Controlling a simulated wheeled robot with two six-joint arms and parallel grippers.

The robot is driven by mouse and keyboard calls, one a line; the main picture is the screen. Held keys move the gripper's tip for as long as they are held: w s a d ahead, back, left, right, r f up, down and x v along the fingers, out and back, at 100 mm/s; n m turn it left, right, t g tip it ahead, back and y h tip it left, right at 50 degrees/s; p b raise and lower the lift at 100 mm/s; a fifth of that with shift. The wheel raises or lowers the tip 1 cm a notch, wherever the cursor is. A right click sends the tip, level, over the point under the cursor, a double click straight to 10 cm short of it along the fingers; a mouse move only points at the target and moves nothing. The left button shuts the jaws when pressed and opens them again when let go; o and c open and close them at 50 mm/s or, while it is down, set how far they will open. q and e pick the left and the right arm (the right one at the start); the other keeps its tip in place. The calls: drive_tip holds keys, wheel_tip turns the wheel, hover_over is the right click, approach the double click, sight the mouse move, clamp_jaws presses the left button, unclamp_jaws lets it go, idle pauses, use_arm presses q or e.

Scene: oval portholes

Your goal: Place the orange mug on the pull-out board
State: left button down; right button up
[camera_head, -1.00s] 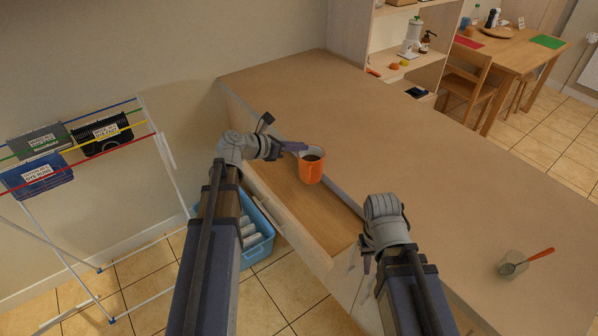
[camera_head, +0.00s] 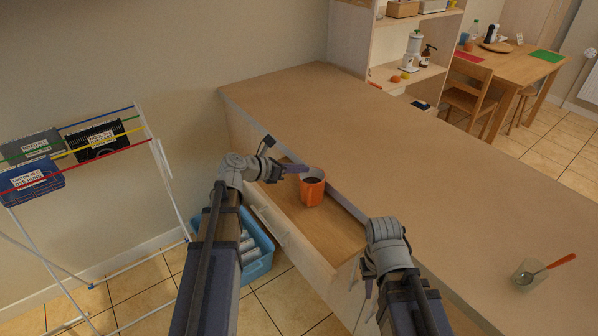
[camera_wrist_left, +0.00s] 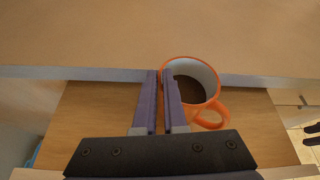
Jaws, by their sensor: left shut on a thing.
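The orange mug (camera_head: 312,190), with dark contents, is upright over the pull-out board (camera_head: 338,232), close to the counter's edge. My left gripper (camera_head: 303,170) is shut on the mug's rim from the left. In the left wrist view, the finger pair (camera_wrist_left: 161,100) straddles the near-left wall of the mug (camera_wrist_left: 213,103), and its handle points toward the camera. The board (camera_wrist_left: 262,125) is bare around the mug. I cannot tell whether the mug's base touches it. My right gripper (camera_head: 368,285) is empty beside the board's right end; its opening is unclear.
The wide counter (camera_head: 420,150) lies behind the board, with a small cup holding an orange-handled spoon (camera_head: 530,273) at its right. A blue crate (camera_head: 258,255) is on the floor below. A drying rack (camera_head: 90,150) with hung boxes stands left.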

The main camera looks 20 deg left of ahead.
use_arm(q)
drive_tip(key=shift+f, duration=0.1)
drive_tip(key=c, duration=1)
unclamp_jaws()
drive_tip(key=shift+p+v, duration=2.55)
drive_tip(key=shift+v, duration=3.55)
drive_tip(key=shift+w, duration=0.1)
